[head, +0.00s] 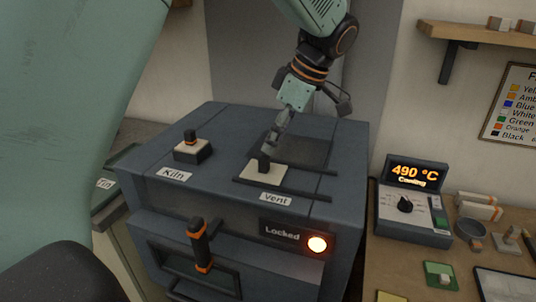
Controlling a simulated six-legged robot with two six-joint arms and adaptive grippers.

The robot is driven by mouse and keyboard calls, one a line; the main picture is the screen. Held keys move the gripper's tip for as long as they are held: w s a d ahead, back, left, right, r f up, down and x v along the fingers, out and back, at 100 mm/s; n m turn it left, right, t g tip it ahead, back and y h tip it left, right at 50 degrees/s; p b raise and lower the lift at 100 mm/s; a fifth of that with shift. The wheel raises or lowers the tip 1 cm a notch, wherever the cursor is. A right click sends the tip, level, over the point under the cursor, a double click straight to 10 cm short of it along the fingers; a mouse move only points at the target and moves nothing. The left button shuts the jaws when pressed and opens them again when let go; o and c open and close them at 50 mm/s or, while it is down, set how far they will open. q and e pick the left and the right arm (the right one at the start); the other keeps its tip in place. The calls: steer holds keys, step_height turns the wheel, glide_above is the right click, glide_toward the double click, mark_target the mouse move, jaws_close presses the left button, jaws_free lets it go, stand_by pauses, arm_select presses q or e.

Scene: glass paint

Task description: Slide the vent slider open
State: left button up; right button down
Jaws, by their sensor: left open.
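The vent slider (263,174) is a cream plate with a dark upright knob (264,160), on top of the dark blue kiln (225,190), behind the "Vent" label (276,199). It sits between two dark rails, with a dark recessed panel (300,150) behind it. My left gripper (306,126) reaches down from the top with its fingers spread. One finger is at or just above the knob; I cannot tell whether they touch. The other finger is out to the right, clear of the slider. My right gripper is not in view.
A "Kiln" switch (192,148) stands left on the kiln top. The kiln front has an orange-banded handle (200,245) and a lit "Locked" lamp (317,244). A display (417,174) reading 490 °C, Cooling, stands on the right bench. A wall shelf (485,32) is upper right.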

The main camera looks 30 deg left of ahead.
mark_target(262, 156)
arm_select(q)
steer(key=x, duration=0.4)
steer(key=a+x, duration=0.1)
steer(key=shift+s+a+f, duration=0.1)
steer(key=shift+s+f, duration=0.05)
steer(key=shift+s, duration=0.2)
steer(key=shift+w+f+p, duration=0.2)
steer(key=shift+f+p, duration=0.1)
steer(key=shift+f, duration=0.05)
steer(key=shift+w+d+f, duration=0.1)
steer(key=shift+d+f, duration=0.1)
steer(key=shift+d, duration=0.05)
steer(key=shift+s+a+r, duration=0.1)
steer(key=shift+s, duration=0.2)
steer(key=shift+s+a, duration=0.1)
steer(key=shift+a, duration=0.15)
steer(key=shift+c, duration=1.2)
steer(key=shift+w+d, duration=0.2)
steer(key=shift+w, duration=0.15)
steer(key=c, duration=0.5)
steer(key=shift+d, duration=0.1)
jaws_close()
steer(key=shift+a, duration=0.2)
